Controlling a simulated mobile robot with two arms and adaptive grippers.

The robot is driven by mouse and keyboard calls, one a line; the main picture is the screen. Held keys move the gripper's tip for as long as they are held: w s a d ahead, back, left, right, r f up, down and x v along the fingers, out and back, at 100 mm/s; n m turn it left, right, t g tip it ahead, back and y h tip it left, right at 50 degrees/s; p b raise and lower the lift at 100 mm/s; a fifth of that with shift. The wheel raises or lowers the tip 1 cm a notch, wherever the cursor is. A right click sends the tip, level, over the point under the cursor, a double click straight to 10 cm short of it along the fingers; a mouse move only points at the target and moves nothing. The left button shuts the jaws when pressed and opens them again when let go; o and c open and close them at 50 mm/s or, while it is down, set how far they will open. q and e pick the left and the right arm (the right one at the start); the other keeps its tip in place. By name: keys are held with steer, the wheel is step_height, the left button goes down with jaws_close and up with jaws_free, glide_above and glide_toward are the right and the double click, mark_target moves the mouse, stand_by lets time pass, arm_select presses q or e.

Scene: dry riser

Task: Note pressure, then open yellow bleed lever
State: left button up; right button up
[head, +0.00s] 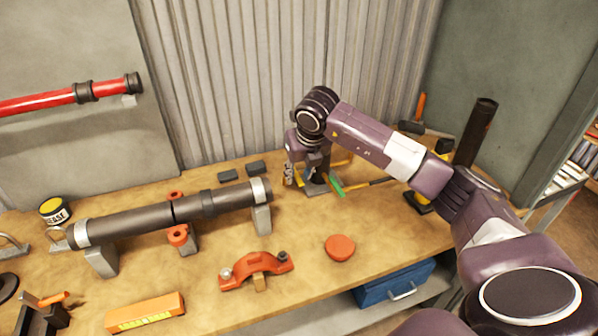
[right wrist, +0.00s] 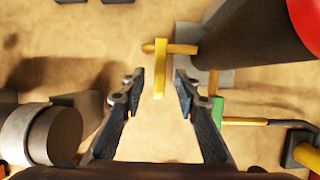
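The yellow bleed lever (right wrist: 160,68) shows in the right wrist view as a short bar with a crosspiece at its far end. My right gripper (right wrist: 160,88) is open, with one finger on each side of the lever's near end and gaps on both sides. In the head view my right gripper (head: 308,172) points down at the back of the bench and hides most of the lever's fitting. I cannot make out a pressure gauge or reading in either view. My left gripper is not in view.
A dark upright cylinder (right wrist: 250,45) with a red part stands close beside the lever. A grey pipe (head: 150,218) on stands lies left on the wooden bench (head: 380,240). An orange clamp (head: 256,270) and red disc (head: 340,247) lie in front. A corrugated wall rises behind.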

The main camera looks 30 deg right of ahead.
steer(key=c, duration=0.4)
jaws_close()
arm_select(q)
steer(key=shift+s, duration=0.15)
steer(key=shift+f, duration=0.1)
arm_select(e)
steer(key=shift+d+f+n+b, duration=0.1)
steer(key=shift+d+n+b, duration=0.25)
steer(key=shift+n+b, duration=0.3)
arm_select(q)
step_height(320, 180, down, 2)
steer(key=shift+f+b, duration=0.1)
steer(key=shift+b, duration=0.4)
arm_select(e)
steer(key=shift+d+r+n+y, duration=0.1)
steer(key=shift+d+n+y, duration=0.15)
steer(key=shift+n, duration=0.3)
steer(key=shift+d+r+n+y, duration=0.1)
steer(key=shift+d+n+y, duration=0.05)
steer(key=shift+n+y, duration=0.3)
